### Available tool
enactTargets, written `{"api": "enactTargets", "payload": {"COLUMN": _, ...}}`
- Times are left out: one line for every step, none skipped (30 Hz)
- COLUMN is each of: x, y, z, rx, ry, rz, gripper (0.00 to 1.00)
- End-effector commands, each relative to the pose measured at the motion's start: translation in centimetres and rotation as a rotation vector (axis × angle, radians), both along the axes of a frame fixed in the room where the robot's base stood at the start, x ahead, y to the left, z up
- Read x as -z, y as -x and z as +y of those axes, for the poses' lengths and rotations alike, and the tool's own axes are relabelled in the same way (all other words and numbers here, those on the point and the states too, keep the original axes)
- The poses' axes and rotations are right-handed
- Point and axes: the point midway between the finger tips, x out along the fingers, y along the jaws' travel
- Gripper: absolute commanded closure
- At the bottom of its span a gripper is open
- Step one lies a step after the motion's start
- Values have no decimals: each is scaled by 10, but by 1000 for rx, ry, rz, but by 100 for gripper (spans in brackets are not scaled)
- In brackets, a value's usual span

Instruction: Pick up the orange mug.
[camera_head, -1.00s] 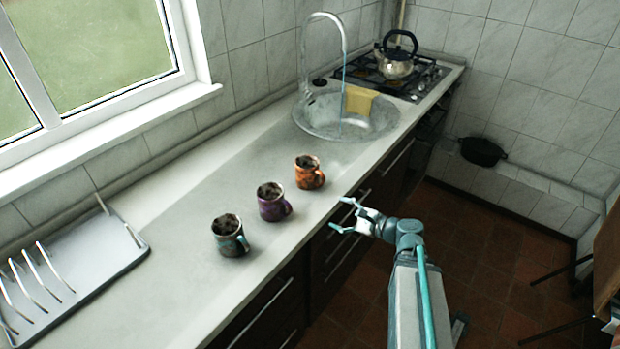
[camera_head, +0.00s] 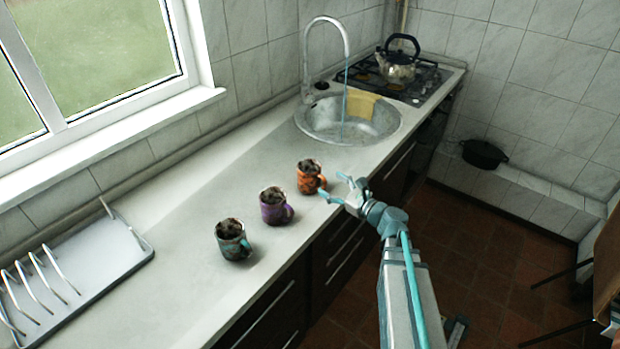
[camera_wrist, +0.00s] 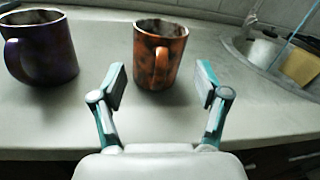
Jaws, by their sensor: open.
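The orange mug (camera_head: 309,177) stands upright on the counter, the farthest of a row of three, with dark stuff at its top in the head view. In the wrist view the orange mug (camera_wrist: 160,56) is straight ahead, its handle facing me. My gripper (camera_head: 334,188) is open and empty, just right of the mug at the counter's front edge. In the wrist view my gripper's fingers (camera_wrist: 160,88) are spread to either side of the mug's lower part, still short of it. No contact shows.
A purple mug (camera_head: 273,206) stands left of the orange one, and a dark teal mug (camera_head: 232,240) beyond it. The sink (camera_head: 322,128) with running tap lies behind. A dish rack (camera_head: 95,268) is at left. Counter (camera_head: 190,215) around the mugs is clear.

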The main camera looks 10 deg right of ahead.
Motion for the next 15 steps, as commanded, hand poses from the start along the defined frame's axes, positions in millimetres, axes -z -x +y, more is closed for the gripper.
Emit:
{"api": "enactTargets", "payload": {"x": -2, "y": -7, "z": 4, "rx": -3, "ry": 0, "rz": 0, "gripper": 26}}
{"api": "enactTargets", "payload": {"x": -3, "y": -10, "z": 6, "rx": -3, "ry": 0, "rz": 0, "gripper": 26}}
{"api": "enactTargets", "payload": {"x": -3, "y": -15, "z": 9, "rx": -3, "ry": 0, "rz": 0, "gripper": 26}}
{"api": "enactTargets", "payload": {"x": -3, "y": -18, "z": 12, "rx": -3, "ry": 0, "rz": 0, "gripper": 26}}
{"api": "enactTargets", "payload": {"x": -3, "y": -22, "z": 15, "rx": -3, "ry": 0, "rz": 1, "gripper": 26}}
{"api": "enactTargets", "payload": {"x": -2, "y": -26, "z": 18, "rx": -2, "ry": -1, "rz": 1, "gripper": 26}}
{"api": "enactTargets", "payload": {"x": -2, "y": -29, "z": 20, "rx": -3, "ry": 0, "rz": 1, "gripper": 26}}
{"api": "enactTargets", "payload": {"x": -2, "y": -31, "z": 22, "rx": -3, "ry": 0, "rz": 0, "gripper": 26}}
{"api": "enactTargets", "payload": {"x": -1, "y": -34, "z": 24, "rx": -2, "ry": 2, "rz": 1, "gripper": 26}}
{"api": "enactTargets", "payload": {"x": -1, "y": -35, "z": 25, "rx": -2, "ry": 2, "rz": 1, "gripper": 26}}
{"api": "enactTargets", "payload": {"x": -1, "y": -35, "z": 26, "rx": -1, "ry": 2, "rz": 0, "gripper": 26}}
{"api": "enactTargets", "payload": {"x": 0, "y": -35, "z": 26, "rx": -1, "ry": 2, "rz": 0, "gripper": 26}}
{"api": "enactTargets", "payload": {"x": 0, "y": -35, "z": 26, "rx": 0, "ry": 1, "rz": 0, "gripper": 26}}
{"api": "enactTargets", "payload": {"x": 0, "y": -35, "z": 26, "rx": 0, "ry": 1, "rz": 0, "gripper": 26}}
{"api": "enactTargets", "payload": {"x": 0, "y": -35, "z": 26, "rx": 0, "ry": 1, "rz": 0, "gripper": 26}}
